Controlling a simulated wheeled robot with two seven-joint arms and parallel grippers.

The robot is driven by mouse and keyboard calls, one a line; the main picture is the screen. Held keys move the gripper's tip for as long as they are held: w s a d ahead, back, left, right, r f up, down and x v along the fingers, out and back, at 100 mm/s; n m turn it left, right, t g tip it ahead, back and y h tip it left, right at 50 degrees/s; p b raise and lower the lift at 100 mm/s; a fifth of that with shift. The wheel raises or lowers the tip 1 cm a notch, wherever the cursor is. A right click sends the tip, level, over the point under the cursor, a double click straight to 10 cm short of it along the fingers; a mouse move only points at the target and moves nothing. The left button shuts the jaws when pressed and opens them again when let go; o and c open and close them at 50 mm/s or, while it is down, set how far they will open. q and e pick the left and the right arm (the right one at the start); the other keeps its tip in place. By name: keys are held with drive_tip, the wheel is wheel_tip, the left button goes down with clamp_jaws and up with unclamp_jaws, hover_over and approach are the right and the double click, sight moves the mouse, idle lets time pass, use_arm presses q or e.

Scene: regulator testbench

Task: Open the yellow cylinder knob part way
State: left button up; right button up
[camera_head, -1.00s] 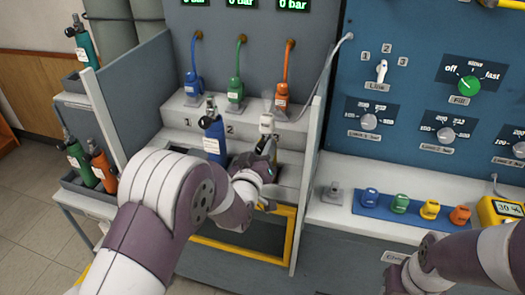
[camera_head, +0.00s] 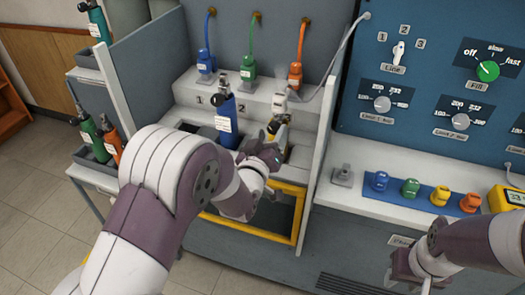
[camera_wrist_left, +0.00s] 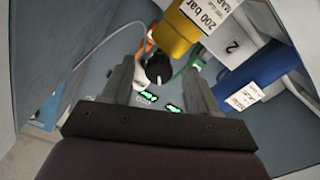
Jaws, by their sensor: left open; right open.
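The yellow cylinder (camera_wrist_left: 182,32) stands in the bench bay, and in the left wrist view its label reads 200 bar. Its black knob (camera_wrist_left: 158,68) shows between my two left fingers; I cannot tell whether they touch it. In the head view the yellow cylinder (camera_head: 283,133) is mostly hidden behind my left gripper (camera_head: 273,129), with a white fitting (camera_head: 280,102) above it. My left gripper (camera_wrist_left: 158,75) is open around the knob in the picture. My right gripper (camera_head: 405,268) is low at the right, away from the cylinders, and open; its fingers are hardly visible.
A blue cylinder (camera_head: 227,120) stands just left of the yellow one. A grey partition (camera_head: 318,150) bounds the bay on the right, and a yellow frame (camera_head: 270,232) runs below. Blue, green and orange hoses (camera_head: 302,40) hang behind. Coloured fittings (camera_head: 410,188) line the right shelf.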

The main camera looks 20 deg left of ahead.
use_arm(q)
drive_tip(key=s, duration=1)
drive_tip(key=shift+a+p, duration=0.15)
drive_tip(key=shift+p, duration=0.2)
drive_tip(key=shift+w, duration=0.1)
